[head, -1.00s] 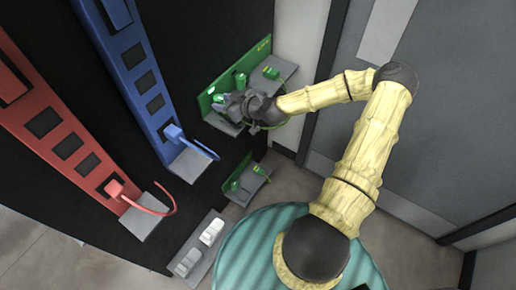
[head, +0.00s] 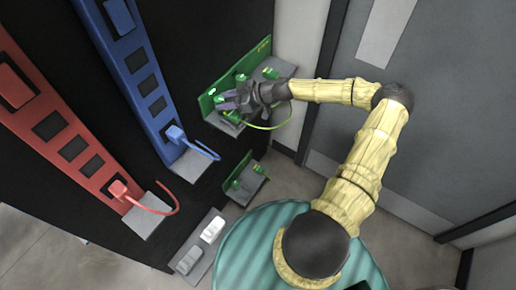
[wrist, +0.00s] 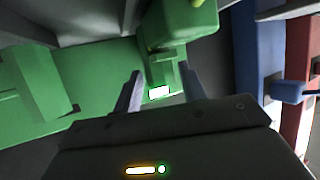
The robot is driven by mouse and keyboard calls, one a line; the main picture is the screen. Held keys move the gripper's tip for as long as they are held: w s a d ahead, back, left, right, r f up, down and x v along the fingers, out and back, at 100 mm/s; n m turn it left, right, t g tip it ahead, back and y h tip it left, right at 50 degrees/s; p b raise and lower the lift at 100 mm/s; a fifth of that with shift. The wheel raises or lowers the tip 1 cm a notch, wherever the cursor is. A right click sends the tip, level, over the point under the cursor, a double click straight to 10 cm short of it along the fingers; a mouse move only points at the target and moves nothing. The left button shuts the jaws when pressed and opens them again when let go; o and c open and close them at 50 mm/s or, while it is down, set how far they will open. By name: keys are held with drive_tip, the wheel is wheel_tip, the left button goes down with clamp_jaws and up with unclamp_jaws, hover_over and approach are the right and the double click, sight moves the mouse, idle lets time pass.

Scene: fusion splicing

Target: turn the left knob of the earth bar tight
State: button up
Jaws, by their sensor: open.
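The earth bar (head: 210,90) is a green back plate with a grey shelf, on the dark wall in the head view. Green knobs stand along it; one knob (head: 241,77) is behind my gripper and another (head: 271,73) is further right. My gripper (head: 222,103) is at the left end of the bar, fingers pointing left. In the wrist view my open gripper (wrist: 163,88) has a green part (wrist: 163,50) between or just beyond its fingers, with a bright white patch at its near end. Contact cannot be told. A second green block (wrist: 35,85) is at left.
A green-yellow cable (head: 272,127) loops below my wrist. A smaller green unit on a shelf (head: 246,180) is below. Blue (head: 137,65) and red (head: 65,140) panels with cables stand to the left. A grey tray (head: 203,243) holds two small blocks.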

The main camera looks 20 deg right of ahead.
drive_tip(key=shift+w+d+n+g+y+p, duration=0.15)
drive_tip(key=shift+n+g+y+p, duration=0.25)
drive_tip(key=shift+n+g, duration=0.4)
drive_tip(key=shift+d, duration=0.25)
drive_tip(key=b+v, duration=0.4)
drive_tip(key=v, duration=1.2)
drive_tip(key=s+a+f+m+g+h, duration=0.2)
drive_tip(key=s+a+f+g+h, duration=0.15)
drive_tip(key=a, duration=0.35)
drive_tip(key=s+a+f+m+g+h, duration=0.25)
drive_tip(key=s+a+f, duration=0.2)
drive_tip(key=a, duration=0.25)
drive_tip(key=s+r+m+t+h+b, duration=0.1)
drive_tip(key=s+r+m+h+b, duration=0.1)
drive_tip(key=s, duration=0.4)
drive_tip(key=s+d+r+m+t+h+b, duration=0.1)
drive_tip(key=s+r+m+t+h+b, duration=0.1)
drive_tip(key=s+r+m+h, duration=0.2)
drive_tip(key=shift+s+r+m+t+h, duration=0.3)
drive_tip(key=shift+s+r+m, duration=0.1)
drive_tip(key=shift+s+m, duration=1.1)
